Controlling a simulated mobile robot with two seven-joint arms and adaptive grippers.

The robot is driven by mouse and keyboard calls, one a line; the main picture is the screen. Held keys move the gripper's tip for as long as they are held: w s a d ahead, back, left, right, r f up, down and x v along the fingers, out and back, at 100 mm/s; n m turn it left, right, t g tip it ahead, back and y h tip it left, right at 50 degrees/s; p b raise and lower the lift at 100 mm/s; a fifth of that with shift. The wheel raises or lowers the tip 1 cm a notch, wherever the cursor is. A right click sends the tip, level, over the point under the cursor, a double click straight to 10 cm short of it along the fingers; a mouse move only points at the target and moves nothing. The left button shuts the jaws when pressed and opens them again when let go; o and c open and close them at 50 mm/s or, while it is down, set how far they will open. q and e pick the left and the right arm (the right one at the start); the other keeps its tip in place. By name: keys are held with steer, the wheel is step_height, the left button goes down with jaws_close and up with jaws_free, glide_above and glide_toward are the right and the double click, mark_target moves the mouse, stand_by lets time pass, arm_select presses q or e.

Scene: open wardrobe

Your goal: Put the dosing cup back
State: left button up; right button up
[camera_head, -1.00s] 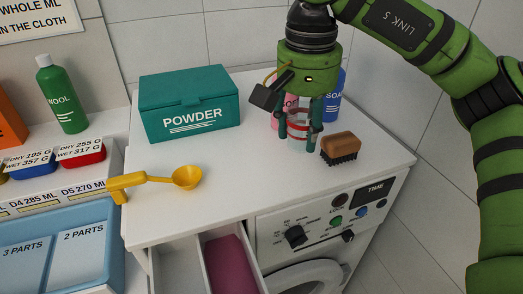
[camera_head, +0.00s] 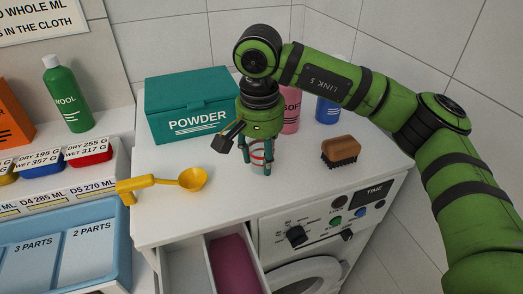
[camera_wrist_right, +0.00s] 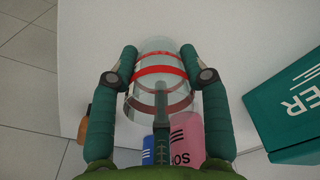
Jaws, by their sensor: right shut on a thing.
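The dosing cup (camera_head: 259,167) is a clear cup with red bands. It also shows in the right wrist view (camera_wrist_right: 158,84), between two green fingers. My right gripper (camera_head: 258,152) is shut on it, with one finger on each side; the fingers also show in the wrist view (camera_wrist_right: 159,62). The cup is over the white washing machine top (camera_head: 205,220), to the right of the yellow scoop. I cannot tell whether its base touches the top. My left gripper is not in view.
A teal powder box (camera_head: 185,112) stands behind left. A yellow scoop (camera_head: 190,180) lies at the left edge. A pink bottle (camera_head: 290,115), a blue bottle (camera_head: 328,108) and a brown brush (camera_head: 340,150) are to the right. A drawer (camera_head: 228,255) is open in front.

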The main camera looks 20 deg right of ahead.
steer(key=shift+f, duration=0.15)
steer(key=o, duration=1.2)
steer(key=shift+o, duration=0.2)
step_height(320, 180, up, 12)
steer(key=b, duration=0.1)
steer(key=shift+s+a+r, duration=0.2)
steer(key=shift+s+a, duration=0.05)
steer(key=shift+s, duration=0.05)
